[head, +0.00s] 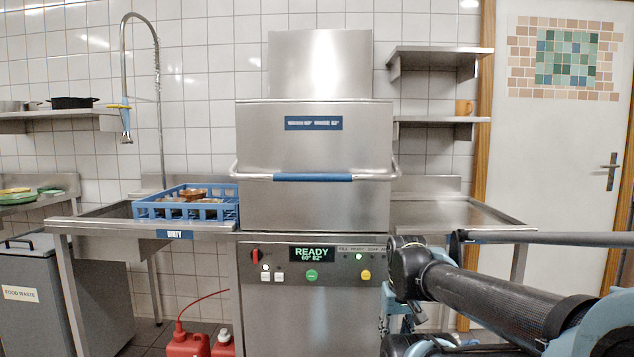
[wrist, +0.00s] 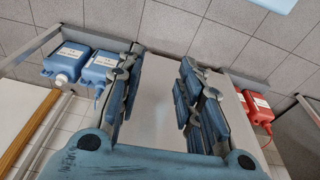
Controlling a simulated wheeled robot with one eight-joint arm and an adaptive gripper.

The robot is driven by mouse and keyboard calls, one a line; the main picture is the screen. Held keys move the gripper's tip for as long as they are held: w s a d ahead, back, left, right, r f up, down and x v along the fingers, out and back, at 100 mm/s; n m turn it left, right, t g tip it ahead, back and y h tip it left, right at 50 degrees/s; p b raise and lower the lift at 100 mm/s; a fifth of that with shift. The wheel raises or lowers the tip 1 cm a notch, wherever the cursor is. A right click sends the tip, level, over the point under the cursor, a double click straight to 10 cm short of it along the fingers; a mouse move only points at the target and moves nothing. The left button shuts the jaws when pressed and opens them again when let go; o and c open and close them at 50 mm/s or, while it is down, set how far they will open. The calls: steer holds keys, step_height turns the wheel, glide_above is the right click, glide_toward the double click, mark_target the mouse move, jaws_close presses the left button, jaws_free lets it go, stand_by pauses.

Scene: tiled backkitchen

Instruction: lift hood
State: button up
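The steel hood (head: 314,140) of the dishwasher is down, its lower edge at the level of the side tables. Its handle, a bar with a blue grip (head: 312,177), runs across the hood's front and is free. My arm comes in from the lower right of the head view, in front of the right table; I cannot make out my gripper there. In the wrist view my gripper (wrist: 163,60) is open, with its two fingers apart and nothing held between them. A plain pale surface shows behind the gap. The handle is not identifiable in the wrist view.
A blue rack (head: 187,211) with dishes stands on the left table. The right table (head: 440,213) is bare. Shelves with a mug (head: 463,107) hang above it. A tap hose (head: 158,80) rises at left. Blue (wrist: 97,70) and red canisters (wrist: 259,105) flank the gripper's view.

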steer(key=shift+o, duration=0.6)
steer(key=shift+o, duration=0.7)
steer(key=shift+s+r, duration=0.15)
steer(key=shift+s, duration=0.1)
steer(key=w+d+r+n+t+h, duration=0.1)
steer(key=w+d+r+n+h, duration=0.2)
steer(key=w+r+n+h, duration=0.35)
steer(key=n+t+h, duration=0.2)
steer(key=n+t, duration=0.4)
steer(key=t, duration=0.9)
glide_toward(311, 179)
steer(key=shift+m, duration=0.25)
steer(key=x, duration=1.1)
steer(key=shift+w+d, duration=0.15)
steer(key=shift+w, duration=0.05)
